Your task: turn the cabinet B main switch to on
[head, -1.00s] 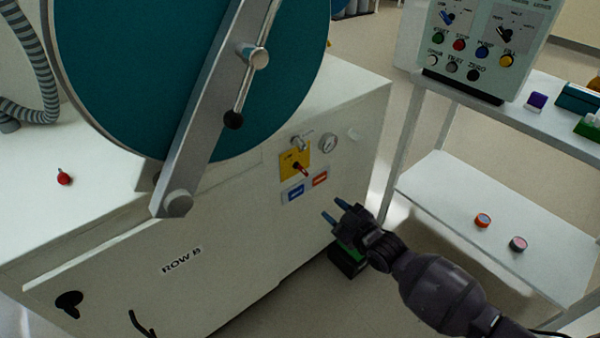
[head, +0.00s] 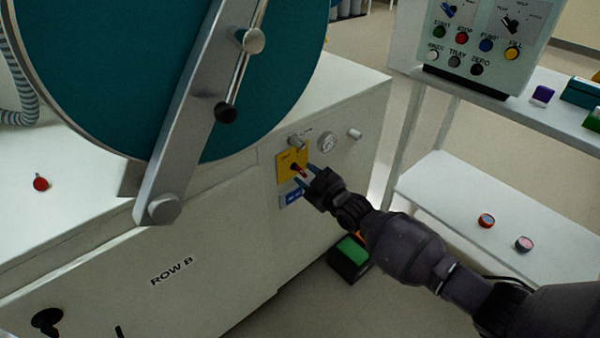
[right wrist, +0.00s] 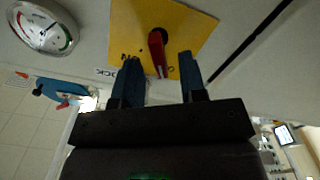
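The main switch is a red handle (head: 299,170) on a yellow plate (head: 285,160) on the front of the white cabinet marked ROW B (head: 171,271). In the right wrist view the red handle (right wrist: 157,55) stands out from the yellow plate (right wrist: 190,33), which carries partly hidden lettering. My right gripper (head: 306,176) is at the plate in the head view. In the right wrist view its two blue fingers (right wrist: 161,78) are apart, with the handle's end between or just beyond their tips; contact cannot be told. My left gripper is not in view.
A gauge (head: 327,142) and a small knob (head: 354,133) sit beside the plate; a blue label (head: 291,196) is below it. A teal round door (head: 95,80) with a grey bar is at left. A shelf rack (head: 470,190) stands right, a green-topped box (head: 350,252) on the floor.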

